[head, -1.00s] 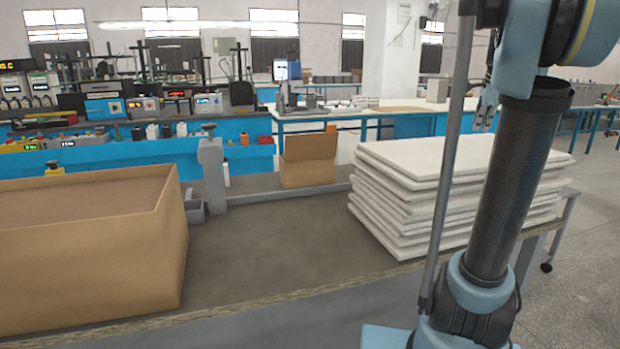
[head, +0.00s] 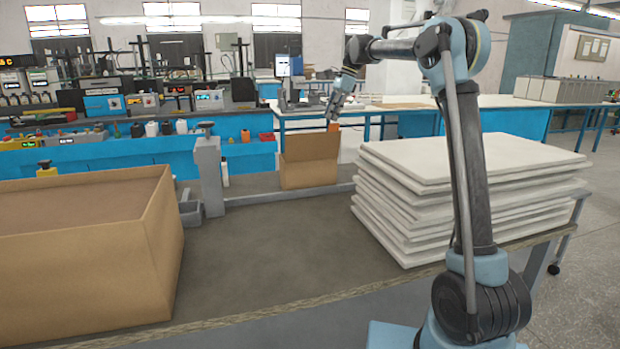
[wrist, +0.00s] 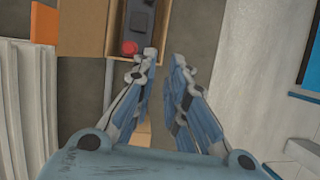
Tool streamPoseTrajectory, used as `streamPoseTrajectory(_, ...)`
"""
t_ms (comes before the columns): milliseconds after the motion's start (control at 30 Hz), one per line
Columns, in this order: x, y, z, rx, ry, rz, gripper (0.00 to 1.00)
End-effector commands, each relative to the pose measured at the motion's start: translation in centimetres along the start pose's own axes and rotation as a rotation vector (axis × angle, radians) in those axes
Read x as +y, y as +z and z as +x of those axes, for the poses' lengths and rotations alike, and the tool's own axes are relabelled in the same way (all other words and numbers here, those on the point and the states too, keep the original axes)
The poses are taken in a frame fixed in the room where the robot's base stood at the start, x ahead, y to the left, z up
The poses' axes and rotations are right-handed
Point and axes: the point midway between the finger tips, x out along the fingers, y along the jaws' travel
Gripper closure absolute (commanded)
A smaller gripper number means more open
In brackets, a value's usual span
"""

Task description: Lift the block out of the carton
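A small open cardboard carton (head: 310,174) stands at the far edge of the worktable, its back flap raised. In the wrist view, the carton (wrist: 82,28) is at the top, and a dark grey block (wrist: 138,18) with a red round part lies inside it. The head view hides the block behind the carton's front wall. My gripper (head: 338,104) is raised above and slightly right of the carton. In the wrist view, my gripper (wrist: 163,62) has its fingers apart with nothing between them, close to the carton's lower right corner.
A large carton (head: 90,270) fills the table's left side. A stack of white sheets (head: 460,205) stands on the right. A grey post (head: 208,175) rises left of the small carton. An orange item (wrist: 44,22) is beside the carton. The table's middle is bare.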

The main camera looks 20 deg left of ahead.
Motion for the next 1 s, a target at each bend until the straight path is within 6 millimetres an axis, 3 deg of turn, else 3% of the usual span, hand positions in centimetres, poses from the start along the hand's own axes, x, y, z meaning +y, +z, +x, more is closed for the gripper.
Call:
streamPoseTrajectory(33, -0.4, 1.6, 1.0, -0.008, 0.020, -0.017, 0.87)
streamPoseTrajectory(100, -0.7, 3.0, 1.9, -0.016, 0.041, -0.031, 0.87)
streamPoseTrajectory(200, -0.9, 4.2, 2.7, -0.023, 0.057, -0.041, 0.87)
streamPoseTrajectory(367, -0.8, 4.5, 4.5, -0.025, 0.062, -0.043, 0.87)
streamPoseTrajectory(800, -0.3, 4.5, 12.1, -0.025, 0.061, -0.042, 0.87)
streamPoseTrajectory(1000, -0.2, 4.5, 14.4, -0.025, 0.061, -0.042, 0.87)
